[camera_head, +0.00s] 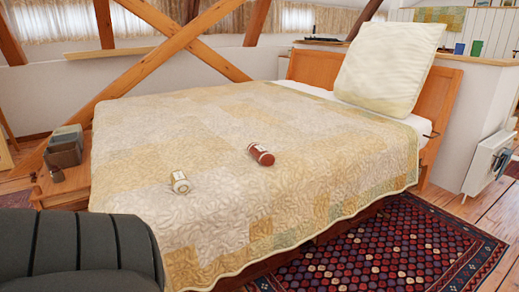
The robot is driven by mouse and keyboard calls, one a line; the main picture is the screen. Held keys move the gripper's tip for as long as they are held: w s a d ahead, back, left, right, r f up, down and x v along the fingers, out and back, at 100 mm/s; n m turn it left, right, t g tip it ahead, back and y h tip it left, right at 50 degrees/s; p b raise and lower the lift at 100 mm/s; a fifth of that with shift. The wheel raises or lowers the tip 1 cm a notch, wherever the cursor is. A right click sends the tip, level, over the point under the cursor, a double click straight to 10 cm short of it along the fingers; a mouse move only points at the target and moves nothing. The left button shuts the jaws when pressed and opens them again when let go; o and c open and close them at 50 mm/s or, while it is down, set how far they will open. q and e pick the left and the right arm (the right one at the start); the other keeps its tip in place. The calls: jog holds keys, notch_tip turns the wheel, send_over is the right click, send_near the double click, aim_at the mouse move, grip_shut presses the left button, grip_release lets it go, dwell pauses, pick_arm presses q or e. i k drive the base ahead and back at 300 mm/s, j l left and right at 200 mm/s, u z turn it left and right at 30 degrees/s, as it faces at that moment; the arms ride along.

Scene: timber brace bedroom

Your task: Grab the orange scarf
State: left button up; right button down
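No orange scarf is visible in the head view. A bed (230,180) with a cream and yellow quilted cover fills the middle. On the cover lie a red cylindrical container (261,154) with a pale label and a smaller whitish-yellow jar or can (180,182). Neither of my grippers is in view.
A dark grey ribbed chair back (80,253) fills the lower left corner. A large cream pillow (388,68) leans on the wooden headboard (440,98). A wooden bedside table (62,190) holds boxes (65,146). A patterned rug (385,245) covers floor at right. Timber braces (160,50) cross behind.

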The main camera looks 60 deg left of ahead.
aim_at(265, 158)
jog(key=i+l+u, duration=0.1)
jog(key=i+u, duration=0.3)
jog(key=i+l+u, duration=0.25)
jog(key=u, duration=0.15)
jog(key=i+l+u, duration=0.3)
jog(key=u, duration=0.15)
jog(key=i+l+u, duration=0.2)
jog(key=l+u, duration=0.2)
jog(key=i+l+u, duration=0.15)
jog(key=l+u, duration=0.25)
